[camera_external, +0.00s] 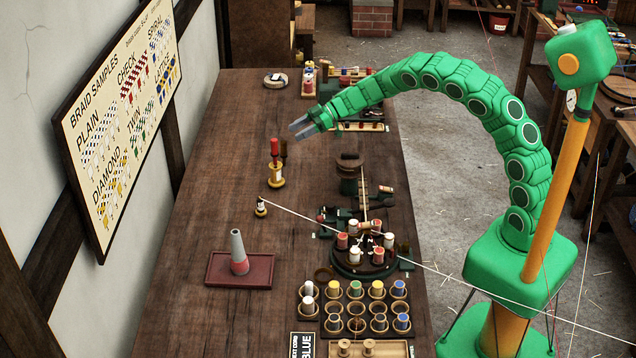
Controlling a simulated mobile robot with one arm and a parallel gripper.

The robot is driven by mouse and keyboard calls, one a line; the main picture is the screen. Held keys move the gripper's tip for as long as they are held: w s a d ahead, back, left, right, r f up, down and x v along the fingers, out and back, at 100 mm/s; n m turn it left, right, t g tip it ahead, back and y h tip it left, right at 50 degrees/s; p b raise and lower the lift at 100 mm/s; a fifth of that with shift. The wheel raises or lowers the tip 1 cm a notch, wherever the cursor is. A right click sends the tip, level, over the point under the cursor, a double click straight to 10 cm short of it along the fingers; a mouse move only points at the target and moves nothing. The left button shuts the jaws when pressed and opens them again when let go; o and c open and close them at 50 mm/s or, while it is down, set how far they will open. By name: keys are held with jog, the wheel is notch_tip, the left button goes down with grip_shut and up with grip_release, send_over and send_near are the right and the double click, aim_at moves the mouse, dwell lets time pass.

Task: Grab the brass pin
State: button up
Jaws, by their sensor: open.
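My gripper (301,128), with grey fingers, is open and empty. It hangs above the table at the end of the green arm, pointing left and down. Below and left of it stands an upright post with a red top and a round brass-yellow base (276,181). I cannot tell for sure which of these is the brass pin.
A braiding disc (345,268) with red and white bobbins stands right of centre. A grey cone on a red tray (222,281) is front left. Cups of coloured spools (334,288) fill the front. The left back of the wooden table (222,150) is clear.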

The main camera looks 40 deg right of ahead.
jog(key=w+f+m+t+h, duration=0.2)
jog(key=w+f+m+t, duration=0.1)
jog(key=w+f+m, duration=0.15)
jog(key=m+t+h, duration=0.2)
jog(key=h, duration=0.1)
send_over(284, 155)
jog(key=s+d, duration=0.3)
notch_tip(284, 155, down, 6)
jog(key=shift+x, duration=1.8)
jog(key=shift+w+a+f, duration=0.15)
jog(key=shift+w+f, duration=0.45)
jog(key=shift+x, duration=1)
grip_shut()
